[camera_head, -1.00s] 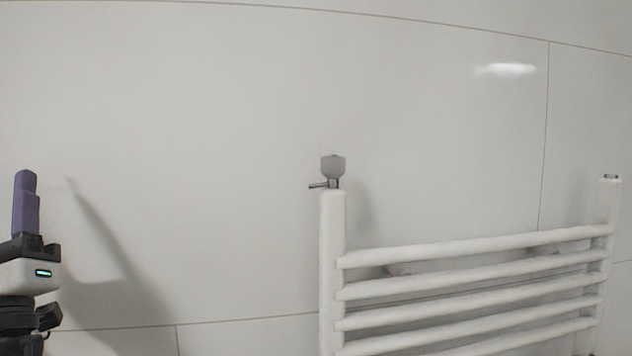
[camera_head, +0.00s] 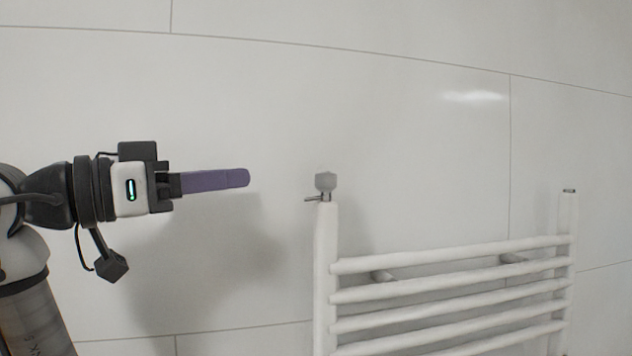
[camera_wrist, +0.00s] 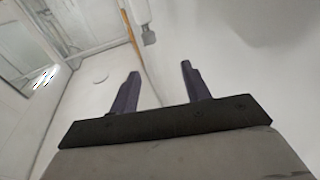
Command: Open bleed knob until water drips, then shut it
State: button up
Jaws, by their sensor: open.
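The grey faceted bleed knob (camera_head: 326,181) sits on top of the left upright of the white towel radiator (camera_head: 325,270). A small spout below the knob points left. No water shows at it. My gripper (camera_head: 248,178) is left of the knob, level with it and apart from it, with its purple fingers pointing right. In the wrist view my gripper (camera_wrist: 160,72) is open and empty, with its two fingers spread. The grey knob (camera_wrist: 149,38) shows there beyond the gap between the fingers, at the end of a white tube.
A pale tiled wall (camera_head: 420,130) stands behind the radiator. White horizontal bars (camera_head: 450,270) run right from the left upright. The space between my fingers and the knob is clear. A glass-fronted enclosure (camera_wrist: 25,45) shows at upper left in the wrist view.

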aim_at(317, 180)
jog(key=shift+m+g, duration=0.4)
jog(key=shift+g, duration=0.2)
jog(key=p+x, duration=0.1)
jog(key=x, duration=0.3)
jog(key=p+x, duration=0.2)
jog(key=x, duration=0.3)
jog(key=s+p+x, duration=0.1)
jog(key=x, duration=0.4)
jog(key=shift+d+f+p, duration=0.15)
jog(key=shift+d+p, duration=0.25)
jog(key=c, duration=1)
